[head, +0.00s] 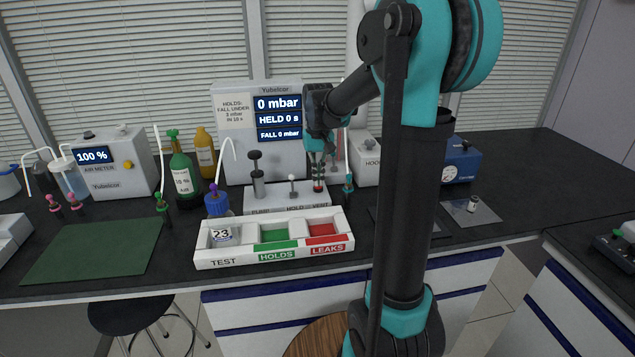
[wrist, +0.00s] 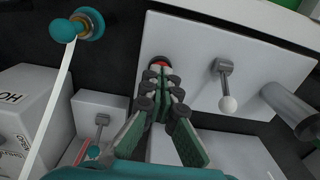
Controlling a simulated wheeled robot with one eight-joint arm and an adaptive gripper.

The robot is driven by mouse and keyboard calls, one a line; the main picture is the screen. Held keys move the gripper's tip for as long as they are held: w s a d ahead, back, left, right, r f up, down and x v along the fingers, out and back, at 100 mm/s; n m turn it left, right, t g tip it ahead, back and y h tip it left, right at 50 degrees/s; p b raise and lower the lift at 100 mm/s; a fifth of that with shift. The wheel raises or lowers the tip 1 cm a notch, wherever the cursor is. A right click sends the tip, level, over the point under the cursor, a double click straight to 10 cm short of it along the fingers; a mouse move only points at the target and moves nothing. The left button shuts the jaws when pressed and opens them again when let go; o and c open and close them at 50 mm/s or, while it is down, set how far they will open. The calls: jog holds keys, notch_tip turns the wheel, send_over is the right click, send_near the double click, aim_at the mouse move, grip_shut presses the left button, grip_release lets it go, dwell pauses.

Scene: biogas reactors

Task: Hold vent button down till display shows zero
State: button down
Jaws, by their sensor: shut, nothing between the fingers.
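The display (head: 278,118) on the white Yubelcor unit reads 0 mbar, HELD 0 s and FALL 0 mbar. The red vent button (head: 319,188) is at the right end of the white base marked PUMP, HOLD and VENT (head: 287,197). My gripper (head: 318,182) is shut and empty, pointing down right over the vent button. In the wrist view, my gripper's fingertips (wrist: 160,72) cover most of the red button (wrist: 161,61). I cannot tell for certain whether they press it.
Left of the button are the hold lever (head: 292,184) and the pump (head: 257,178). A tray (head: 274,253) marked TEST, HOLDS and LEAKS lies in front, with a jar labelled 23 (head: 222,235) in its TEST section. A blue gauge box (head: 463,162) stands at right.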

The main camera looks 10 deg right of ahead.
jog(key=shift+r, duration=0.15)
notch_tip(320, 180, up, 8)
dwell(0.9)
